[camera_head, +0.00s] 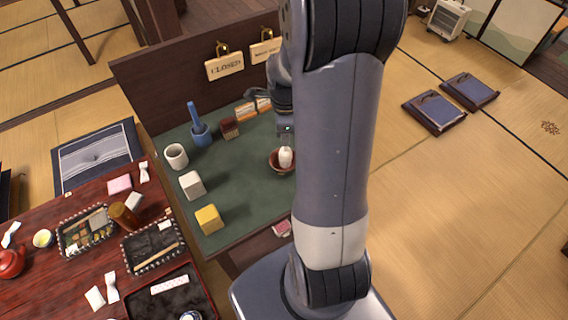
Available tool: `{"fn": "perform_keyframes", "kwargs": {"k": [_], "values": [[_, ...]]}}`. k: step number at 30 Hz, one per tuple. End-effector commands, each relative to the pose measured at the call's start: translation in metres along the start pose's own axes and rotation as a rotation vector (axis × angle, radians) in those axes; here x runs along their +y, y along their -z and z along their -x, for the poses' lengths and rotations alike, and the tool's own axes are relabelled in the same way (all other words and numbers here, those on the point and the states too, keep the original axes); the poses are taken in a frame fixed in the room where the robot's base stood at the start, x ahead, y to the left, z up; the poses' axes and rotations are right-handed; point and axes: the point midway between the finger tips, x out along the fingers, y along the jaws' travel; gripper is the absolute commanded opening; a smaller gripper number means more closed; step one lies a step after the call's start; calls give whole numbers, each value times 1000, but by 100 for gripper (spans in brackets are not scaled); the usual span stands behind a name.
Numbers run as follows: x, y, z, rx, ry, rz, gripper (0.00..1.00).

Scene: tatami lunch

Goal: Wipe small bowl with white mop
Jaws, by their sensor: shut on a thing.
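The small bowl (274,164) is reddish-brown and sits on the green mat of the side table, partly hidden by my arm. A white piece (286,157), which looks like the white mop's head, is in or just over the bowl; contact with its inside is hard to tell. My gripper (286,143) points down above the bowl, shut on the white mop. The fingers are small and mostly hidden behind my arm.
The green table top (235,185) also carries a white cup (176,156), a blue pestle-like tool in a blue cup (201,134), a white block (191,184), a yellow block (209,219) and a brown block (229,127). A dark panel with hanging signs (224,66) stands behind. The mat's middle is clear.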

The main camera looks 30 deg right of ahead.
Motion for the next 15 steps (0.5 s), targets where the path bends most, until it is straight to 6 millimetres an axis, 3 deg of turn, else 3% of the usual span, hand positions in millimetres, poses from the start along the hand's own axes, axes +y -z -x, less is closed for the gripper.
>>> {"fn": "perform_keyframes", "kwargs": {"k": [5,15], "values": [[-1,0,0,0,0,-96,0],[-1,0,0,0,0,-94,0]]}}
